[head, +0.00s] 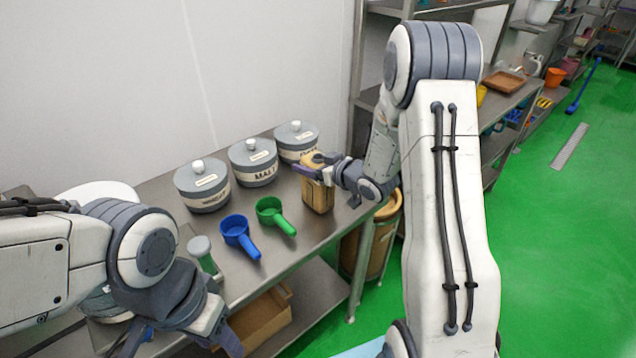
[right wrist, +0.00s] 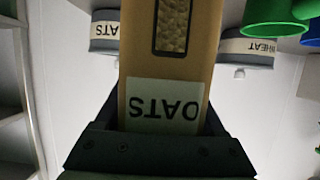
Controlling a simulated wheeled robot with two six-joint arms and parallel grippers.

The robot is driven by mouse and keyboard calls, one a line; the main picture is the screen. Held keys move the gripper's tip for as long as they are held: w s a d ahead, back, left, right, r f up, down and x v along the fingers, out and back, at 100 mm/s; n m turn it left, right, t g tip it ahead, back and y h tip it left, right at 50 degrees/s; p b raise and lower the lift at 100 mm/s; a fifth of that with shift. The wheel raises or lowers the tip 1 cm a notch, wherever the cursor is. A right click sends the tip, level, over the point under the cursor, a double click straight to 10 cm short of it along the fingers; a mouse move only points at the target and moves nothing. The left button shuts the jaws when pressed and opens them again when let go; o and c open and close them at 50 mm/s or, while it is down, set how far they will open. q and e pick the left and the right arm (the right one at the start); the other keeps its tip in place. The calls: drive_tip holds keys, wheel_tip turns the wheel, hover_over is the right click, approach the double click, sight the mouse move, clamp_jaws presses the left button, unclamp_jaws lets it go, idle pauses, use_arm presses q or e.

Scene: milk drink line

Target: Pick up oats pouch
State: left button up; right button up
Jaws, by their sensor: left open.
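The oats pouch (head: 317,196) is tan and upright at the right end of the steel table. In the right wrist view the pouch (right wrist: 170,75) fills the middle, with its white OATS label upside down and a dark window above it. My right gripper (head: 318,164) is at the pouch's top, its jaws closed against both sides. I cannot tell whether the pouch's base touches the table. My left gripper (head: 180,342) is open and empty at the lower left, partly cut off by the frame.
Grey lidded jars (head: 253,163) stand in a row along the wall. A blue scoop (head: 238,233), a green scoop (head: 272,213) and a green item with a grey top (head: 201,252) are in front. A wooden bin (head: 375,245) stands beyond the table's end. Shelving (head: 515,95) is behind.

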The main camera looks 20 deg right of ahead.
sight(311, 154)
clamp_jaws()
drive_tip(key=shift+r, duration=0.1)
drive_tip(key=shift+r, duration=0.1)
drive_tip(key=shift+r, duration=0.25)
wheel_tip(311, 154, up, 4)
drive_tip(key=shift+f, duration=0.25)
drive_tip(key=s+d+r, duration=0.6)
drive_tip(key=s+d, duration=0.1)
drive_tip(key=d, duration=0.2)
drive_tip(key=shift+d+r+p, duration=0.2)
drive_tip(key=shift+r+p, duration=0.2)
drive_tip(key=shift+p, duration=0.05)
